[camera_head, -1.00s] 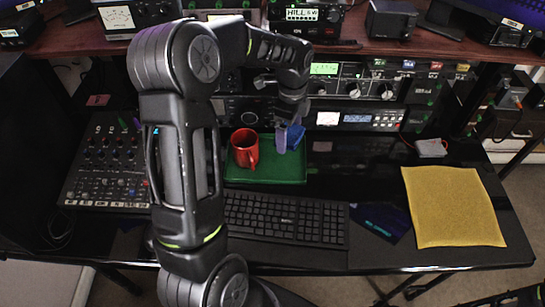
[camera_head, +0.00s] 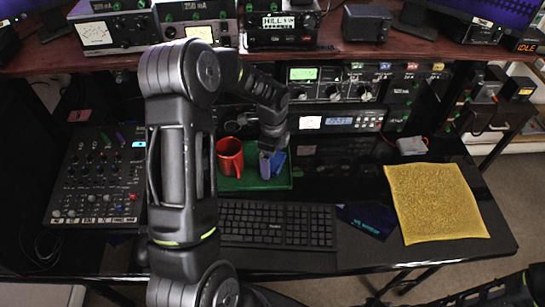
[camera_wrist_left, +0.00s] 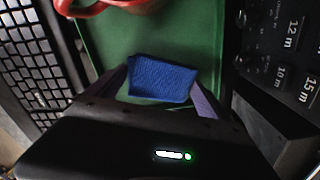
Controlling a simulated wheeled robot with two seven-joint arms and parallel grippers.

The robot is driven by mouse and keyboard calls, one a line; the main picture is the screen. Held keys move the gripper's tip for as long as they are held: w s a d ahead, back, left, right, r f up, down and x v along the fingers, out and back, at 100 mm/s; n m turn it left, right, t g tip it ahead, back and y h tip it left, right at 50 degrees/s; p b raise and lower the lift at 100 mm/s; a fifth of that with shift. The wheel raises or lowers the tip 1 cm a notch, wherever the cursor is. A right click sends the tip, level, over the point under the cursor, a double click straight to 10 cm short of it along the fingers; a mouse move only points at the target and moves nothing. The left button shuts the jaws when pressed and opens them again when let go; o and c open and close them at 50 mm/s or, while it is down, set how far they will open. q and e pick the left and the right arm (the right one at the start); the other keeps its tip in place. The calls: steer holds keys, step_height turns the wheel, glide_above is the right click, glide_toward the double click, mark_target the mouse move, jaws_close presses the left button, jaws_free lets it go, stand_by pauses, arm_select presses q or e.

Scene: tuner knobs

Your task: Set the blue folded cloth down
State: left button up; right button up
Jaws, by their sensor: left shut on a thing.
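The blue folded cloth (camera_head: 278,161) is at the right part of the green tray (camera_head: 240,184). My left gripper (camera_head: 271,165) is shut on it, reaching down from above. In the left wrist view the cloth (camera_wrist_left: 162,78) lies between the two fingers, with the green tray (camera_wrist_left: 150,35) behind it. The cloth is low over the tray; I cannot tell if it touches the tray floor. My right gripper does not show.
A red mug (camera_head: 230,157) stands on the tray, left of the cloth. A keyboard (camera_head: 277,223) lies in front of the tray, a mixer (camera_head: 97,180) to the left. Radio gear (camera_head: 335,88) stands close behind. A yellow cloth (camera_head: 436,203) lies at the right.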

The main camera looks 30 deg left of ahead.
mark_target(272, 159)
arm_select(q)
steer(key=shift+f, duration=0.15)
steer(key=o, duration=1)
steer(key=shift+o, duration=0.2)
step_height(272, 159, up, 12)
steer(key=b, duration=0.1)
